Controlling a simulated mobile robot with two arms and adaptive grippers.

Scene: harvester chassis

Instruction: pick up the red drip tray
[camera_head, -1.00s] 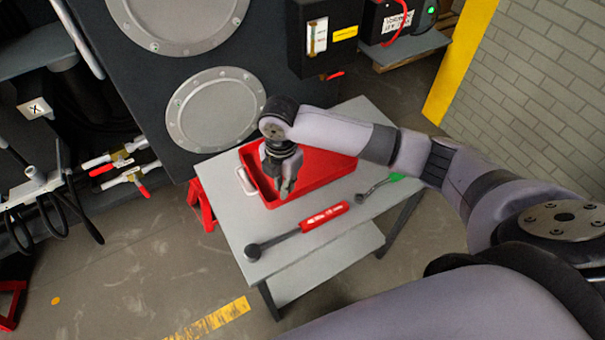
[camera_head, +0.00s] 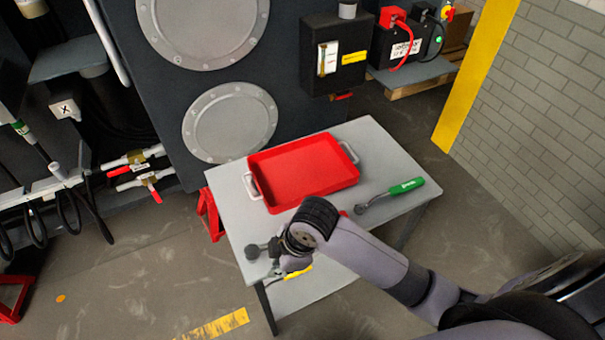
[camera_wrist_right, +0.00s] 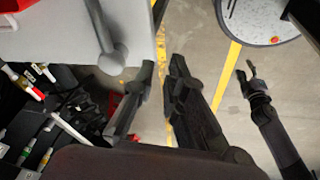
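The red drip tray (camera_head: 303,168) lies flat on the grey table, toward its back. It has a light handle at each short end, and nothing is in it. My right gripper (camera_head: 285,272) is at the table's front edge, in front of the tray and apart from it. In the right wrist view its two fingers (camera_wrist_right: 162,68) are parted, with only floor between them. A corner of the tray (camera_wrist_right: 18,5) shows at the top left there. My left gripper (camera_wrist_right: 247,76) shows small at the right of the wrist view, its fingers seemingly parted, away from the table.
The grey table (camera_head: 225,197) also bears a green-handled ratchet (camera_head: 405,187) right of the tray. A red-handled wrench, its dark head (camera_head: 252,252) in view, lies partly hidden behind my right arm. The dark machine chassis (camera_head: 165,135) stands close behind the table.

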